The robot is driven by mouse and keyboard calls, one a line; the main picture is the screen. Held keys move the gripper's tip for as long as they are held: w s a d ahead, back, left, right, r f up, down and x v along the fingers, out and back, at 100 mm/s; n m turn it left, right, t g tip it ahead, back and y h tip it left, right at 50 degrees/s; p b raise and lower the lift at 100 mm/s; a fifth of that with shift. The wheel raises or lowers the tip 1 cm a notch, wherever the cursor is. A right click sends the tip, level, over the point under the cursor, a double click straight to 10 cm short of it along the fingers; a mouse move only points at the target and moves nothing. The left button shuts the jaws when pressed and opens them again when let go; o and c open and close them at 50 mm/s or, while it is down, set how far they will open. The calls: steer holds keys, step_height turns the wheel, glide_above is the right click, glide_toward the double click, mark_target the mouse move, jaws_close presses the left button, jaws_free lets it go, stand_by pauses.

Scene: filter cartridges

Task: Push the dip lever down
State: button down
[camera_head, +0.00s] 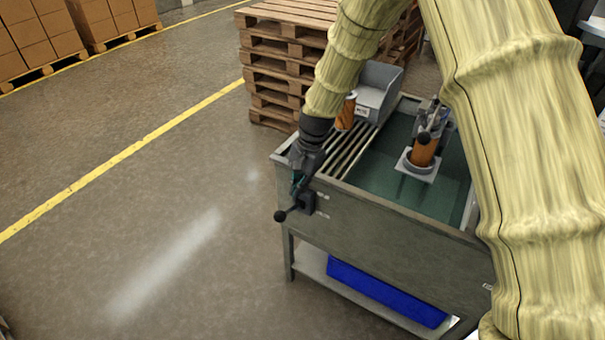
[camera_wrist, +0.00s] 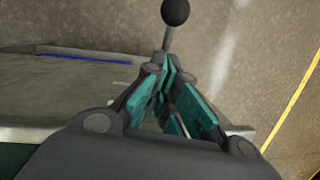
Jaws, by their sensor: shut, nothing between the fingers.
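The dip lever has a black ball knob (camera_head: 280,216) on a short rod, which sticks out from a dark block (camera_head: 307,202) on the front wall of the tank bench (camera_head: 390,222). In the head view the rod points left and slightly down. The knob also shows at the top of the wrist view (camera_wrist: 176,12). My gripper (camera_head: 297,188), with teal finger pads, is shut and empty, pointing down just above the lever block. In the wrist view my fingertips (camera_wrist: 167,68) lie close to the rod. I cannot tell whether they touch it.
An orange cartridge (camera_head: 424,150) stands in a round holder (camera_head: 417,165) within the tank. Another orange cartridge (camera_head: 346,112) is by the rails (camera_head: 350,150), near a grey bin (camera_head: 378,90). Wooden pallets (camera_head: 275,75) stand behind. The floor left of the bench is clear.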

mark_target(288, 212)
steer(key=shift+s+a+f+p, duration=0.3)
steer(key=shift+s+a+f, duration=0.85)
steer(key=shift+a+f, duration=0.15)
